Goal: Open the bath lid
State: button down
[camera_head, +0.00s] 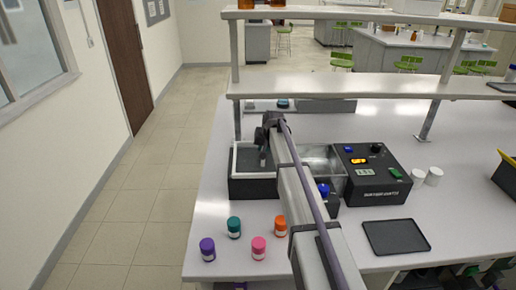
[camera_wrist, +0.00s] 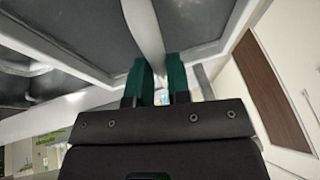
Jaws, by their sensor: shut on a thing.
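The bath (camera_head: 255,187) is a black-cased box on the bench, with its dark control panel (camera_head: 378,175) at the right end. The lid (camera_head: 247,158) appears as a dark grey panel with a pale rim at the left of the bath. In the wrist view, dark panels of the lid (camera_wrist: 85,38) fill the top. My gripper (camera_head: 266,152) is over the left part of the bath. Its teal fingers (camera_wrist: 159,82) close around a pale grey bar of the lid. My arm hides part of the bath, and how far the lid stands open is hard to tell.
Purple (camera_head: 208,249), teal (camera_head: 234,227), pink (camera_head: 259,248) and orange (camera_head: 281,225) jars stand at the bench's front left. A black tray (camera_head: 396,236) lies at front right. White cups (camera_head: 426,175) stand right of the bath. A shelf (camera_head: 340,86) crosses behind.

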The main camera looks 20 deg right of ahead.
dwell(0.3)
jog(key=c, duration=1.1)
grip_release()
jog(key=p+v, duration=0.9)
jog(key=v, duration=0.1)
jog(key=shift+s+r+p, duration=0.1)
jog(key=shift+r+p, duration=0.25)
jog(key=shift+p, duration=0.05)
jog(key=s+a+f+n+g+b, duration=0.1)
jog(key=s+a+f+b, duration=0.3)
jog(key=s, duration=0.8)
jog(key=s+a+f+n+g+b, duration=0.1)
jog(key=s+a+f+b, duration=0.4)
jog(key=s, duration=0.7)
jog(key=s+a+f+n+g+h+b, duration=0.1)
jog(key=s+a+f+g+b, duration=0.2)
jog(key=s, duration=0.9)
jog(key=shift+s+a+f+b, duration=0.1)
jog(key=shift+a+f+b, duration=0.2)
jog(key=shift+f, duration=0.3)
jog(key=shift+a+f+b, duration=0.25)
jog(key=shift+f+b, duration=0.15)
jog(key=shift+f, duration=0.25)
jog(key=shift+s+a+f+b, duration=0.1)
jog(key=shift+a+f+b, duration=0.2)
jog(key=shift+f, duration=0.3)
